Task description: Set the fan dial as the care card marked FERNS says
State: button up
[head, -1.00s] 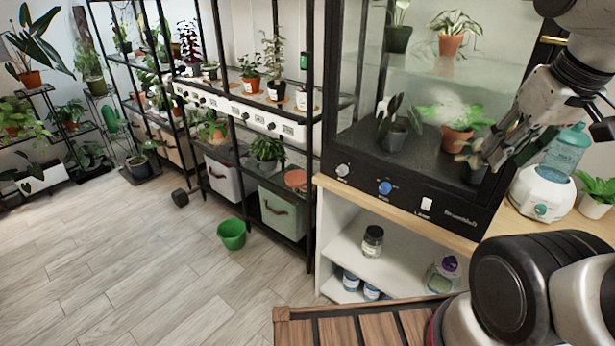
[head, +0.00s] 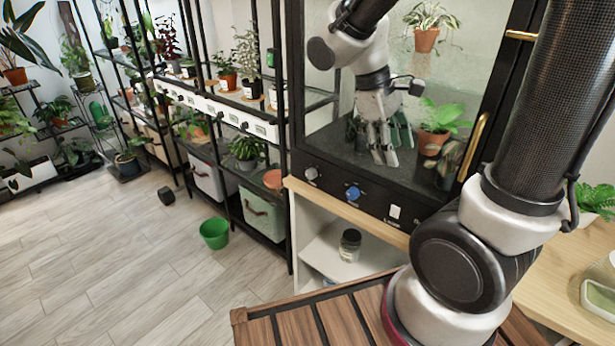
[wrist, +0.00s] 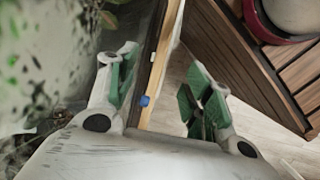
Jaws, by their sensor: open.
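The dark glass cabinet has a front panel (head: 330,186) with a grey-white knob (head: 311,173), a blue knob (head: 352,193) and a white switch (head: 395,211). The lettering by the knobs is too small to tell which is the fan dial or how it is set. My gripper (head: 384,157) is open and empty, fingers down, in front of the glass and above the panel. In the wrist view a small blue knob (wrist: 145,101) shows between the spread green-padded fingers (wrist: 160,85), apart from them. I cannot make out a card reading FERNS.
Black shelves with white label strips (head: 215,107) and plants stand at left. A green bucket (head: 214,233) is on the open floor. A wooden counter (head: 545,255) runs under the cabinet, with a jar (head: 349,244) on the white shelf below. A brass handle (head: 474,146) sticks out at the cabinet's right.

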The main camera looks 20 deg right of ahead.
jog(key=w+a+f+n+h, duration=0.3)
jog(key=w+f+n+h, duration=0.1)
jog(key=f+n, duration=0.15)
jog(key=w+a+f+n+h, duration=0.4)
jog(key=f+h, duration=0.1)
jog(key=f, duration=0.2)
jog(key=n+t+h, duration=0.2)
jog(key=n+t, duration=1)
send_near(309, 175)
jog(key=d, duration=0.2)
jog(key=x, duration=0.5)
jog(key=w+x, duration=0.1)
jog(key=x, duration=0.1)
jog(key=shift+w+a, duration=0.15)
jog(key=shift+c, duration=0.2)
jog(key=c, duration=1)
